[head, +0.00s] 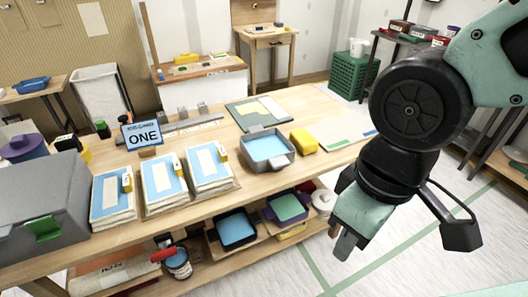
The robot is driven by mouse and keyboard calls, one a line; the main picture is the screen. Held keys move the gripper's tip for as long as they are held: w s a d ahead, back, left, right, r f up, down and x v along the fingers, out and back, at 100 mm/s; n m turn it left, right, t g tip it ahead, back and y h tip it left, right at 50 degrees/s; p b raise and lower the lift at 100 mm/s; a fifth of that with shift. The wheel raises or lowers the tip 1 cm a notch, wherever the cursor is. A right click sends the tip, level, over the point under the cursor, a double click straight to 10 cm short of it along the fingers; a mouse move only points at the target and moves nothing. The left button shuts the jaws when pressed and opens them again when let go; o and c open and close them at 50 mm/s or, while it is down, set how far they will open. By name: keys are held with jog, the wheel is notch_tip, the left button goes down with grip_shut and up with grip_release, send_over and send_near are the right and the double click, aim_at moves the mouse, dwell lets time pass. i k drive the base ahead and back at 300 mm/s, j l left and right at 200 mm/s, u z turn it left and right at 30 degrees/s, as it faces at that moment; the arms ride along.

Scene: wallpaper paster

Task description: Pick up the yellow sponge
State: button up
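The yellow sponge (304,141) is a bright yellow block on the wooden workbench (240,187), just right of a grey tray with blue liquid. Nothing covers it. My gripper (344,245) hangs pointing down at the right, off the front right of the bench and nearer to me than the sponge. It is apart from the sponge and touches nothing that I can see. Its fingers are seen at a slant, so I cannot tell how far apart they are. I see nothing held in it.
The grey tray (268,148) stands close left of the sponge. A flat white and green sheet (345,137) lies to its right. Several blue-and-white stacks (165,180) line the bench's left part. A lower shelf holds more trays (236,228). The floor (400,262) at right is clear.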

aim_at(302, 140)
jog(key=i+l+u, duration=0.35)
jog(key=i+l, duration=0.25)
jog(key=i+l+u, duration=0.2)
jog(key=l, duration=0.25)
jog(key=i+l+u, duration=0.2)
jog(key=l, duration=0.2)
jog(key=i, duration=0.05)
